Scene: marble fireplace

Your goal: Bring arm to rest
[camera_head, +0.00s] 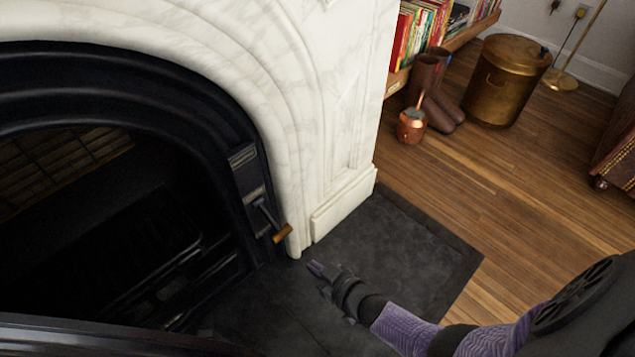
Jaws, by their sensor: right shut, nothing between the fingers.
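My right arm comes in from the lower right, with purple sleeve-like links and black joints. Its right gripper (317,270) is shut and empty, above the dark stone hearth (400,245) and pointing up and left. A lever with a wooden-coloured handle (282,233) sticks out of the black iron fireplace surround (247,180), a little up and left of the gripper. The gripper appears apart from the handle. My left gripper is not in view.
The white marble mantel (330,120) stands behind the gripper. A copper pot (411,126), brown boots (425,80) and a brass bin (505,80) stand on the wood floor. A bookshelf (440,48) and leather seat (615,150) are farther off.

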